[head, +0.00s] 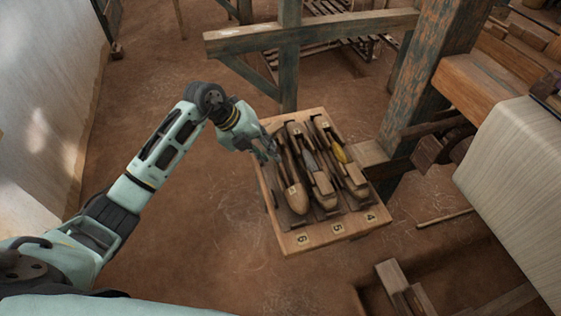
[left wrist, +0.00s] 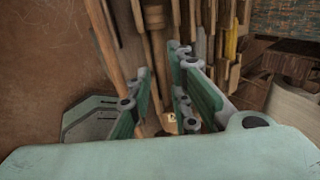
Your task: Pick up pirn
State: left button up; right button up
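A yellow pirn (head: 340,152) lies in the wooden shuttle at the slot marked 4. A grey pirn (head: 310,160) lies in the shuttle at slot 5. The shuttle (head: 297,198) at slot 6 is partly hidden by my left gripper, and I cannot tell whether it holds a pirn. My left gripper (head: 270,154) is over the far left part of the tray, above slot 6. In the left wrist view its fingers (left wrist: 163,98) are apart, with brown wooden parts visible between and beyond them. The yellow pirn (left wrist: 231,42) also shows there. My right gripper is not in view.
The wooden tray (head: 333,229) stands near a loom post (head: 290,55) and a crossbeam (head: 310,32). White cloth (head: 520,190) and loom beams are to the right. The earthen floor (head: 200,235) left of the tray is clear.

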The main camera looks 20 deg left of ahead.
aim_at(277, 168)
pick_arm(q)
jog(key=x, duration=0.5)
jog(key=shift+d+f+p, duration=0.2)
jog(key=shift+f+p, duration=0.1)
jog(key=shift+f, duration=0.15)
grip_shut()
